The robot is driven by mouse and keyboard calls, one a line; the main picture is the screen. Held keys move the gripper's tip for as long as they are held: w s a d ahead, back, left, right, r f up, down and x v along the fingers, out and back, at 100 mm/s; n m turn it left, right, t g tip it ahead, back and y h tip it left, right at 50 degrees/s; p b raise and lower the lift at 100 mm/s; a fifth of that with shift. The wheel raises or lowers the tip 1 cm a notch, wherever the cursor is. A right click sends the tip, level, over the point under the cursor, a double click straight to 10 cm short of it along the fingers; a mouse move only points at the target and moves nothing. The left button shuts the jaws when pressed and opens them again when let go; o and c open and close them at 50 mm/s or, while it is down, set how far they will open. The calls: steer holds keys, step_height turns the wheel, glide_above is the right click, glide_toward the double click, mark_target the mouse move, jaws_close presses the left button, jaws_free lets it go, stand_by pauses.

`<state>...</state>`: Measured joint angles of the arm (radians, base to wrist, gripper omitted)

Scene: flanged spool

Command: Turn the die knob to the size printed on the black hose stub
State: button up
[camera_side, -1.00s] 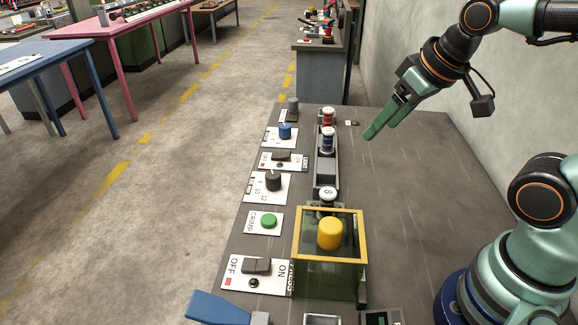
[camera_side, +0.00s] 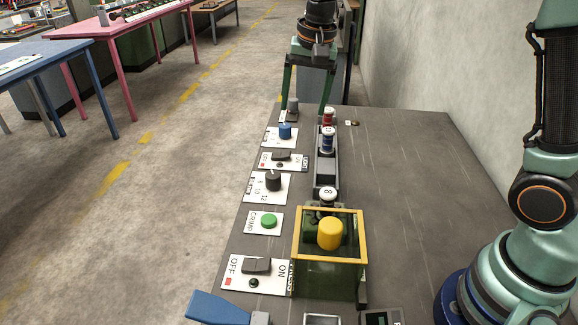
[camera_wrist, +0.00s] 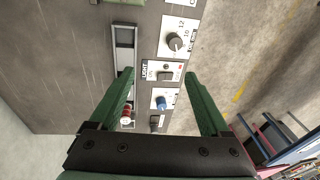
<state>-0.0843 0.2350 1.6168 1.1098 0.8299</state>
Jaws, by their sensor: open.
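The dark die knob (camera_side: 273,182) stands on a white plate marked with sizes, 10 and 12 being readable, at the left edge of the bench. It also shows in the wrist view (camera_wrist: 175,42). Its exact setting is too small to tell. My gripper (camera_side: 304,109) is open and empty, pointing down over the far end of the bench. In the wrist view its fingers (camera_wrist: 159,75) are wide apart, well short of the die knob.
A blue knob (camera_side: 285,131), a light switch (camera_side: 281,155) and a green crimp button (camera_side: 268,221) line the left edge. The yellow-framed box (camera_side: 330,262) stands nearer. The bench's right side is clear.

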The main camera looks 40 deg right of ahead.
mark_target(273, 174)
steer(key=w+a+f+m+g, duration=0.25)
steer(key=w+f+m, duration=0.35)
steer(key=f, duration=0.4)
steer(key=shift+n+t, duration=0.25)
steer(key=shift+n, duration=0.25)
steer(key=f, duration=0.4)
steer(key=w+f, duration=0.1)
steer(key=f, duration=0.7)
steer(key=shift+w+a+f, duration=0.15)
steer(key=shift+a+f, duration=0.1)
steer(key=shift+a, duration=0.1)
jaws_close()
steer(key=shift+n, duration=0.5)
steer(key=n, duration=0.3)
steer(key=shift+n, duration=2.6)
